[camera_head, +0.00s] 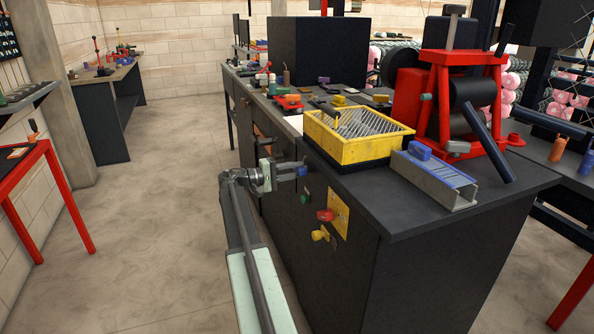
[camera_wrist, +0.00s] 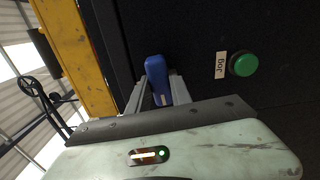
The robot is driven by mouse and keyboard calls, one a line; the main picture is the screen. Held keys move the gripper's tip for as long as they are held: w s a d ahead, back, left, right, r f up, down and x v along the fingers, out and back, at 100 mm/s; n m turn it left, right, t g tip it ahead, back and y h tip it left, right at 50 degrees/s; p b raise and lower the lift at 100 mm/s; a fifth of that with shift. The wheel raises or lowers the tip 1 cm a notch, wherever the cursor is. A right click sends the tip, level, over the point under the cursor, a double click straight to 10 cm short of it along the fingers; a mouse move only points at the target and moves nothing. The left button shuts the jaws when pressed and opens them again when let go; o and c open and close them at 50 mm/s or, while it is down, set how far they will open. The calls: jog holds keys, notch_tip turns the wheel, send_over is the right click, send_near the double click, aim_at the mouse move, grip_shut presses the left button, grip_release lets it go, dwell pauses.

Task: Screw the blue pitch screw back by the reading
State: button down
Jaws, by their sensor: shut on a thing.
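The blue pitch screw (camera_head: 302,171) shows as a small blue knob on the dark front of the bench, below the yellow tray. My gripper (camera_head: 288,170) reaches it from the left. In the wrist view, the blue screw (camera_wrist: 157,78) sits between the two grey fingers of my gripper (camera_wrist: 157,94), which are shut on it. Its blue head sticks out past the fingertips. Any thread or scale is hidden or too small to read.
A green button (camera_wrist: 243,64) with a "Jog" label is close by on the dark panel. A red knob (camera_head: 325,215) and a yellow knob (camera_head: 320,235) are lower right. A yellow tray (camera_head: 345,150) of wires stands on the bench (camera_head: 420,215). The floor (camera_head: 150,210) at left is clear.

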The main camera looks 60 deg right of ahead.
jog(key=c, duration=1.2)
grip_release()
jog(key=shift+o, duration=0.2)
jog(key=shift+a, duration=0.1)
jog(key=v, duration=0.7)
jog(key=shift+w+a, duration=0.25)
jog(key=shift+w, duration=0.05)
